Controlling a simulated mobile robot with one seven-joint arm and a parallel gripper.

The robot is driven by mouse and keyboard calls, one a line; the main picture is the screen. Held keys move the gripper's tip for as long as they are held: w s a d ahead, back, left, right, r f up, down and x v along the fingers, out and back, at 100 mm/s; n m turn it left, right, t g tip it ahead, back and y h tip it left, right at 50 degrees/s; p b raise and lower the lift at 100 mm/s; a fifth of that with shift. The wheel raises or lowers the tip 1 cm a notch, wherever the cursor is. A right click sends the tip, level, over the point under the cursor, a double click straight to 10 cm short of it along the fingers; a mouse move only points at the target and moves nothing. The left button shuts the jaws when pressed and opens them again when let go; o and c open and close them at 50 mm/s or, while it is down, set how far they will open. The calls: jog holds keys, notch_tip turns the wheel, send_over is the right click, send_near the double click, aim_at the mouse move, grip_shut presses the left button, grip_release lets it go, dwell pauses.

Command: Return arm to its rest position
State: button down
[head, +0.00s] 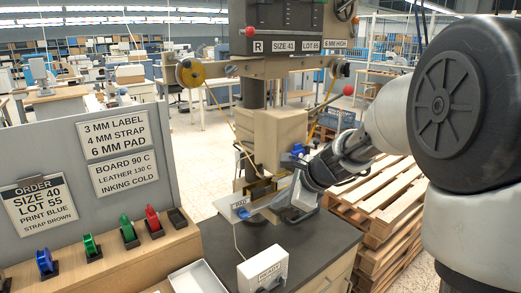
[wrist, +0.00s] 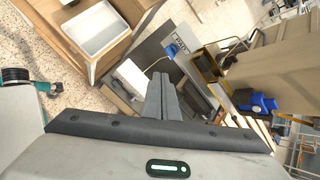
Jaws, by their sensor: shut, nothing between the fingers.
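My gripper (wrist: 160,82) is shut and empty; its two dark fingers lie together in the wrist view. In the head view my arm reaches in from the right, and the gripper (head: 288,213) is low beside the stamping machine (head: 272,138), over the dark bench top (head: 215,238). Its fingertips are hard to make out there. A light plate with a blue piece (head: 243,213) lies just left of the gripper. The blue piece also shows in the wrist view (wrist: 172,49), beyond the fingers. Whether the gripper touches the machine cannot be told.
Wooden pallets (head: 375,205) are stacked right of the bench.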

jog(key=s+d+r+n+h, duration=0.1)
jog(key=s+r+n, duration=0.2)
jog(key=s+n, duration=0.35)
jog(key=s+r+n+h, duration=0.1)
jog(key=s+r+n, duration=0.3)
jog(key=s, duration=0.5)
jog(key=s+d+n+h, duration=0.1)
jog(key=s+d+n, duration=0.2)
jog(key=s+n, duration=0.2)
jog(key=s+d+n+h, duration=0.2)
jog(key=s+n, duration=0.3)
jog(key=s, duration=0.3)
jog(key=shift+s+d+g+p, duration=0.35)
jog(key=shift+d+p, duration=0.1)
jog(key=shift+d, duration=0.45)
jog(key=shift+w, duration=0.1)
